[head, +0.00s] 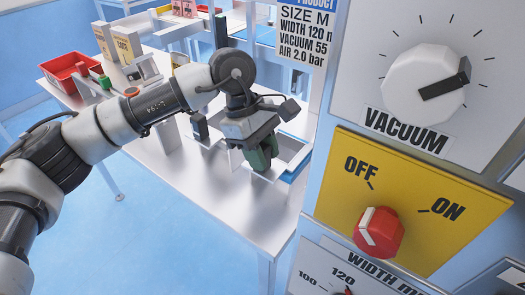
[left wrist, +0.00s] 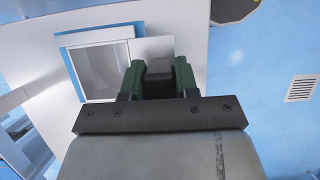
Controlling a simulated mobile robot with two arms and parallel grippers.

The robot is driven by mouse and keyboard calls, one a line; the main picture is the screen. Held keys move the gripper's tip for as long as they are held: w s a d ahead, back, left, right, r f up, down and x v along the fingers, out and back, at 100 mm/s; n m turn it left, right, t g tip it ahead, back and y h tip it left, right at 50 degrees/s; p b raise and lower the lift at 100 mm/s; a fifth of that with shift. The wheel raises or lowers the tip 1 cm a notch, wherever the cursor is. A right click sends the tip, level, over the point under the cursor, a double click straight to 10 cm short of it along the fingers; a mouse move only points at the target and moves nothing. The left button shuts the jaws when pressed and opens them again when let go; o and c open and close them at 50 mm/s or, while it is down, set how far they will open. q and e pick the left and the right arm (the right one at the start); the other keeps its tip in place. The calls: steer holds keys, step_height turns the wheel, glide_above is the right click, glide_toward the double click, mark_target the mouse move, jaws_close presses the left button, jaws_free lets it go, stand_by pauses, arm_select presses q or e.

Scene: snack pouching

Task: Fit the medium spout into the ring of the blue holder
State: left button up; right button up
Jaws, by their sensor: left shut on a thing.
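My left gripper (head: 262,152) points down over the right part of the white table, beside a shallow tray (head: 291,150). In the left wrist view its two green fingers (left wrist: 158,75) are shut on a dark grey piece (left wrist: 159,68). The piece is mostly hidden by the fingers, and I cannot tell whether it is the medium spout. A blue edge (left wrist: 94,35) shows along the tray in the left wrist view. My right gripper is not in view.
A machine panel with a vacuum dial (head: 425,85) and a red knob (head: 379,232) stands close on the right. A red bin (head: 68,69) and cartons (head: 124,46) stand at the table's far left. The white table's (head: 215,195) front part is clear.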

arm_select(q)
steer(key=shift+f, duration=0.25)
steer(key=o, duration=1)
steer(key=b+v, duration=0.1)
steer(key=v, duration=1)
steer(key=shift+s, duration=0.1)
